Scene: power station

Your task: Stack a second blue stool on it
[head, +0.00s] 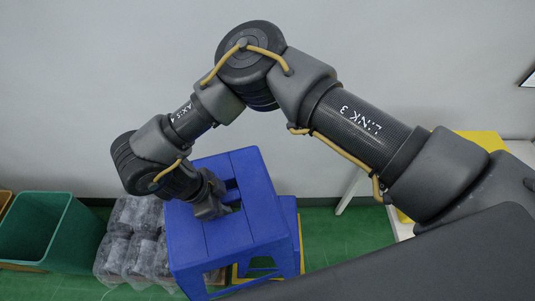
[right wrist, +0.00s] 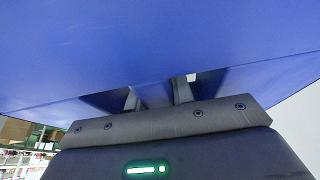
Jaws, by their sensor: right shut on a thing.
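A blue stool (head: 252,190) hangs tilted below my right arm in the head view, its seat facing the camera. My right gripper (head: 222,207) is shut on it at the slot in the seat's middle. In the right wrist view the blue seat (right wrist: 160,45) fills the upper part, and the fingers (right wrist: 158,97) reach into the slot; their tips are hidden. Another blue stool (head: 290,212) shows behind the held one, mostly hidden, with its right edge in sight. I cannot tell whether the two stools touch. My left gripper is not in view.
A green bin (head: 45,235) stands at the left. Wrapped dark bundles (head: 130,245) sit between it and the held stool. A yellow floor marking (head: 240,272) lies around the rear stool. Green floor (head: 345,235) is clear to the right, before a white table with yellow on it.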

